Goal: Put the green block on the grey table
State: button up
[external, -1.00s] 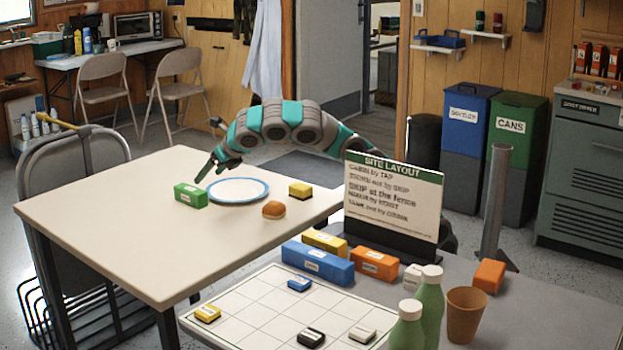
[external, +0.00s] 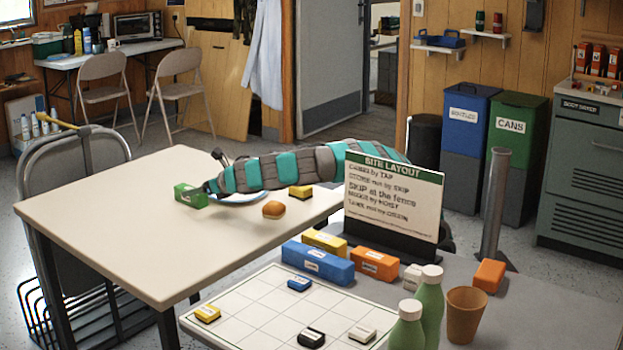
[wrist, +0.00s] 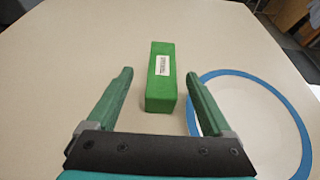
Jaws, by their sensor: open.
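The green block (external: 190,195) lies on the cream table (external: 130,225), left of the white plate with a blue rim (external: 243,197). In the wrist view the green block (wrist: 161,77) has a white label on top and lies between and just ahead of my fingertips. My gripper (wrist: 158,75) is open and empty, one finger on each side of the block's near end, with gaps on both sides. In the external view my gripper (external: 207,187) is low at the block, and its fingers are mostly hidden. The grey table (external: 560,310) stands in the right foreground.
A yellow-and-black block (external: 300,192) and a bun (external: 273,210) are near my arm. The grey table holds a white grid board (external: 245,302), a sign (external: 394,198), blue, yellow and orange blocks, green bottles (external: 430,305) and a brown cup (external: 466,312). Its right front is bare.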

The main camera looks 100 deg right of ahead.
jog(key=shift+w+d+f, duration=0.25)
jog(key=shift+d+f, duration=0.2)
jog(key=shift+x, duration=2.1)
jog(key=shift+r, duration=0.1)
jog(key=shift+c, duration=0.2)
grip_shut()
